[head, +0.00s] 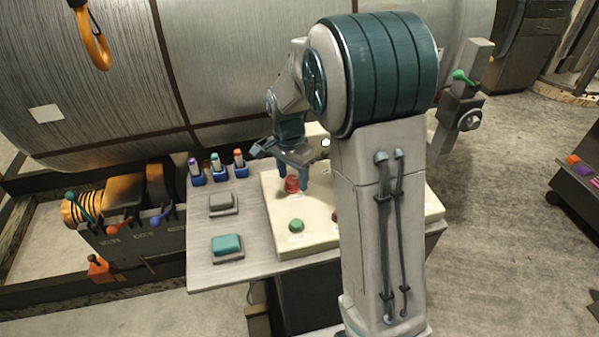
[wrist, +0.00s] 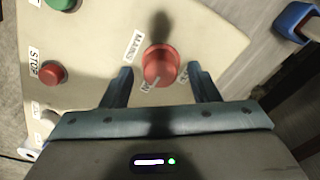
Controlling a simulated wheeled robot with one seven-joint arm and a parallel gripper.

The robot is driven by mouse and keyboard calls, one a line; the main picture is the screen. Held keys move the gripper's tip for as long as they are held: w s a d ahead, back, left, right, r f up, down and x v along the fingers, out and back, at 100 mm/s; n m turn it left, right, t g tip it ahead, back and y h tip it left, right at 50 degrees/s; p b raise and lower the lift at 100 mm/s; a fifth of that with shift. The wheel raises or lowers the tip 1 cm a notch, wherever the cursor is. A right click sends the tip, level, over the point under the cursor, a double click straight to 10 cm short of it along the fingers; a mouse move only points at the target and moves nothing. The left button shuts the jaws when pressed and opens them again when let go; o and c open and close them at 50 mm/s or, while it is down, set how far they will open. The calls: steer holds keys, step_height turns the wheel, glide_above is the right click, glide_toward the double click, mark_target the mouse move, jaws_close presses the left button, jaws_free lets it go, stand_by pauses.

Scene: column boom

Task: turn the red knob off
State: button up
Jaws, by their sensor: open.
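The red knob (head: 292,184) stands on the cream control panel (head: 270,205) in the head view. My gripper (head: 293,178) is over the panel at the knob. In the wrist view my gripper (wrist: 160,75) is open, with one finger on each side of the knob and a visible gap to both. Whether the fingers reach down to the panel surface is unclear.
A green button (head: 296,226) and a red STOP button (wrist: 52,73) sit on the same panel. Grey and teal rocker switches (head: 227,245) and several small coloured toggles (head: 216,165) are to its left. A large metal cylinder (head: 230,60) stands behind the table.

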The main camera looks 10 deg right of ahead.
steer(key=c, duration=1)
steer(key=n, duration=0.4)
steer(key=shift+f+n+b, duration=0.1)
steer(key=shift+n+b, duration=0.2)
steer(key=shift+b, duration=0.05)
steer(key=n, duration=0.4)
steer(key=shift+n, duration=0.3)
steer(key=n, duration=0.4)
steer(key=shift+s+b, duration=0.1)
steer(key=shift+b, duration=0.2)
steer(key=shift+n+t, duration=0.3)
steer(key=shift+n, duration=2.1)
